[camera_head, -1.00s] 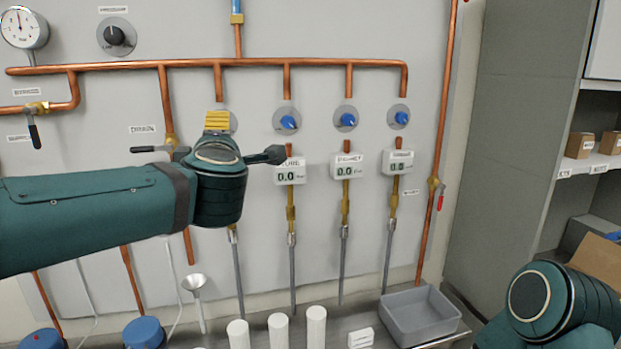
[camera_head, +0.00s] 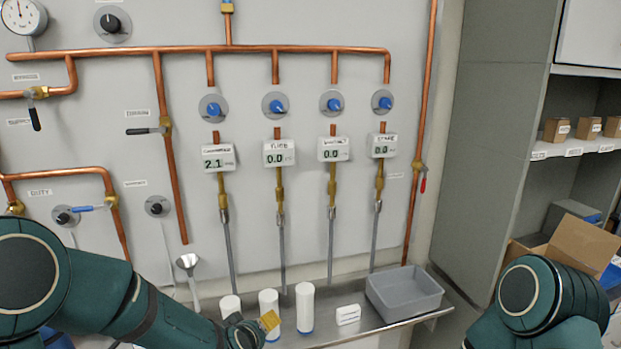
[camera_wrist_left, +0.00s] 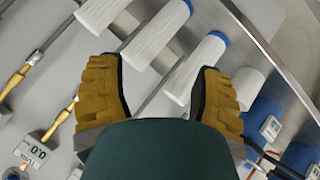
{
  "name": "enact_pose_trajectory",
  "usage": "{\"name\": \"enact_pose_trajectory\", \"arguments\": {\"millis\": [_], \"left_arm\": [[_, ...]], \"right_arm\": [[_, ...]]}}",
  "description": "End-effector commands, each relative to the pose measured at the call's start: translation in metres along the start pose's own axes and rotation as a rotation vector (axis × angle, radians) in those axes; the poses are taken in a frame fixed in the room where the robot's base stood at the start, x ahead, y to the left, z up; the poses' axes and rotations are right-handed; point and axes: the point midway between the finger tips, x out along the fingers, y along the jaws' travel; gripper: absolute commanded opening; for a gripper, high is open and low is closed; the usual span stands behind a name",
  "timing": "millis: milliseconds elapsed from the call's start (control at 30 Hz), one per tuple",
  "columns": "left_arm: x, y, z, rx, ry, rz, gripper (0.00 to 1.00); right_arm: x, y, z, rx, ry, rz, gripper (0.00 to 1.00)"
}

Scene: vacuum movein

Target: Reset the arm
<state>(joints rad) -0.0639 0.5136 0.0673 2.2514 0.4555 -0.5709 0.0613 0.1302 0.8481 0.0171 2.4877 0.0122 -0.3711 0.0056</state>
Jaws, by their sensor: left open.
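My left arm (camera_head: 110,295) comes in low from the left. My left gripper (camera_head: 268,321) is near the metal shelf, in front of the white cylinders; one yellow finger pad shows there. In the left wrist view the left gripper (camera_wrist_left: 160,70) has its two yellow-padded fingers wide apart, with white cylinders (camera_wrist_left: 158,34) beyond them. No held object shows. My right arm (camera_head: 545,300) is folded at the lower right; its gripper is out of view.
The wall carries copper pipes, blue knobs (camera_head: 214,108) and several displays; the leftmost display (camera_head: 218,157) reads 2.1. A grey bin (camera_head: 404,291) and a white box (camera_head: 348,314) stand on the shelf (camera_head: 432,312). An open cardboard box (camera_head: 577,247) is at right.

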Motion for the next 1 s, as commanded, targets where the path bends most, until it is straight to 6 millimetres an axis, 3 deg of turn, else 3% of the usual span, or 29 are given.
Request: {"name": "enact_pose_trajectory", "arguments": {"millis": [33, 200, 300, 433, 600, 1000], "left_arm": [[0.008, -0.025, 0.03, 0.039, -0.076, -0.028, 0.66], [0.011, -0.093, 0.125, 0.167, -0.338, -0.082, 0.66], [0.001, -0.128, 0.175, 0.225, -0.486, -0.096, 0.66], [-0.018, -0.158, 0.222, 0.274, -0.638, -0.1, 0.66], [-0.033, -0.175, 0.25, 0.302, -0.734, -0.095, 0.66], [-0.035, -0.176, 0.252, 0.306, -0.743, -0.093, 0.66]], "right_arm": [[0.003, 0.001, 0.001, -0.001, -0.001, 0.0, 0.47], [0.008, 0.003, 0.002, -0.001, -0.004, 0.0, 0.47], [0.01, 0.004, 0.003, -0.002, -0.005, 0.0, 0.47], [0.013, 0.004, 0.004, -0.002, -0.007, 0.001, 0.47], [0.014, 0.005, 0.005, -0.003, -0.008, 0.001, 0.47], [0.014, 0.005, 0.004, -0.003, -0.008, 0.001, 0.47]]}}
